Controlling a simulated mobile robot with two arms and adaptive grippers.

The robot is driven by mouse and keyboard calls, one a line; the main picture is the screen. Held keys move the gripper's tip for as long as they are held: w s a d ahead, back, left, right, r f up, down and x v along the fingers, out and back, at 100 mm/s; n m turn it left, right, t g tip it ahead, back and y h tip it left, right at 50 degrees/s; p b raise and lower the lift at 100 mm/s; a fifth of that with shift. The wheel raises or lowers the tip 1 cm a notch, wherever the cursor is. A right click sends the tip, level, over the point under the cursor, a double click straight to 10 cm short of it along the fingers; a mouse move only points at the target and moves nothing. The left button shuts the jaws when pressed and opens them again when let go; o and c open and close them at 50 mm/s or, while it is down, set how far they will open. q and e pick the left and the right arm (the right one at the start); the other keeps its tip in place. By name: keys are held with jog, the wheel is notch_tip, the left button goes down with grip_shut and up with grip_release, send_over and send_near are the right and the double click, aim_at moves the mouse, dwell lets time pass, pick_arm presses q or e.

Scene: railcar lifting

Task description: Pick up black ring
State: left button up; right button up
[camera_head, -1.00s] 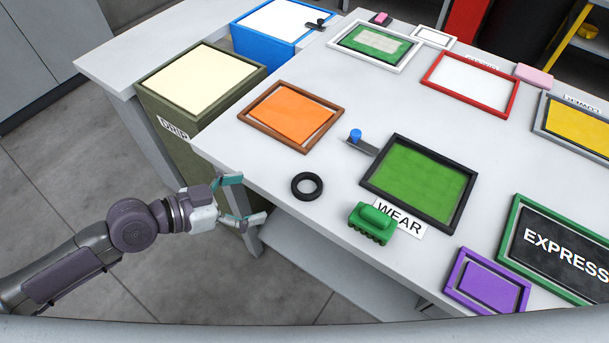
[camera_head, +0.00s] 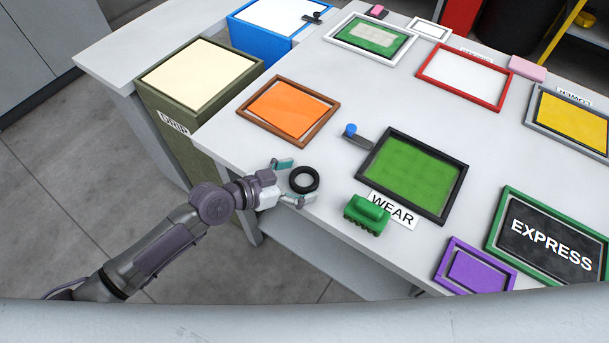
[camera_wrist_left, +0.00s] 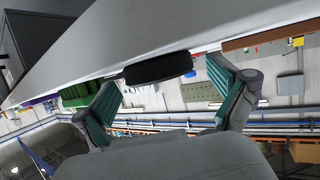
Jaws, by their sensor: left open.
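The black ring (camera_head: 304,180) lies flat on the grey-white table near its left edge. It also shows in the left wrist view (camera_wrist_left: 158,68), edge-on, just beyond and between the fingertips. My left gripper (camera_head: 290,181) is open at the table's edge, with its teal-padded fingers on either side of the ring's near part. In the left wrist view the two open fingers (camera_wrist_left: 165,88) have a gap between them, and nothing is visibly clamped. My right gripper is not in view.
A green block-like brush (camera_head: 367,215) sits right of the ring beside the WEAR label (camera_head: 392,210). A brown-framed orange tray (camera_head: 254,133) lies behind. A small blue-knobbed piece (camera_head: 350,131) and a black-framed green tray (camera_head: 372,170) lie to the right.

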pick_arm(q)
jog(key=shift+w+d+f, duration=0.1)
jog(key=shift+d, duration=0.05)
jog(key=c, duration=1.2)
